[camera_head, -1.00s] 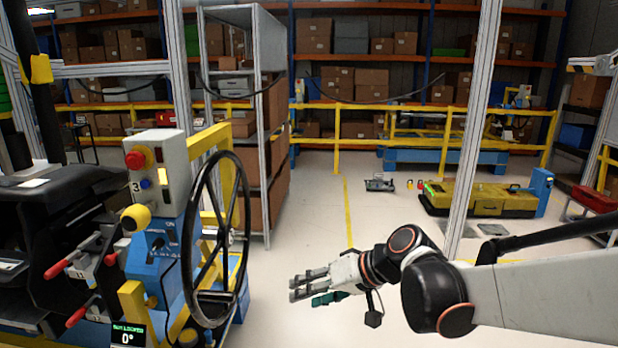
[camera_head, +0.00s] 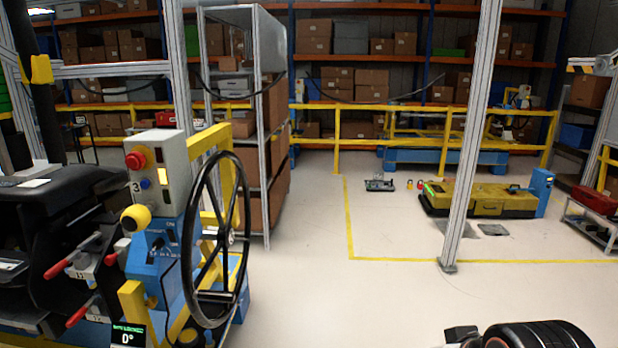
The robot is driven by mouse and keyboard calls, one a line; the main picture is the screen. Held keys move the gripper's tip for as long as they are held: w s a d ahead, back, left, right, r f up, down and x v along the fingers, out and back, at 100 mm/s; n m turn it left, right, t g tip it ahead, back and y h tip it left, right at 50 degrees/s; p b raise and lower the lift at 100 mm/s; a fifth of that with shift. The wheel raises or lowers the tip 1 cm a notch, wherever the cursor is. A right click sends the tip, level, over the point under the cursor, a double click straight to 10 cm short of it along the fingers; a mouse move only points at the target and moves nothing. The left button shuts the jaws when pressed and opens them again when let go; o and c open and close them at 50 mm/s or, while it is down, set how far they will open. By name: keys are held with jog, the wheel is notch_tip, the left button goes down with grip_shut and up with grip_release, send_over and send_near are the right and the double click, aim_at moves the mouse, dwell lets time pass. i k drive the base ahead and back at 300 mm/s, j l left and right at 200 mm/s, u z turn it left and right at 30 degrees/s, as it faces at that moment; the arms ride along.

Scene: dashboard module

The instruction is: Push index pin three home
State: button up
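A grey control box (camera_head: 160,170) marked 3 stands at the left, with a red mushroom button (camera_head: 136,158) and a blue button on its face. A round yellow knob (camera_head: 135,217) sticks out just below the box; it may be index pin three, but no label on it is readable. How far in it sits, I cannot tell. My gripper's fingers are not in view. Only a black, orange-ringed part of my arm shows at the bottom right edge, well away from the knob.
A large black handwheel (camera_head: 218,240) stands right of the box on a blue and yellow stand. Red-handled clamps (camera_head: 72,262) sit at the black dashboard module (camera_head: 60,215). A small display (camera_head: 127,336) reads 0°. A metal post (camera_head: 468,150) stands at the right. The middle floor is clear.

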aim_at(110, 260)
jog(key=u, duration=1.75)
jog(key=z, duration=1.75)
jog(key=j+u, duration=0.1)
jog(key=u, duration=0.3)
jog(key=i+j+u, duration=0.45)
jog(key=j, duration=0.2)
jog(key=i+j+u, duration=0.45)
jog(key=j, duration=0.15)
jog(key=i+j, duration=0.95)
jog(key=j+u, duration=0.05)
jog(key=j, duration=0.1)
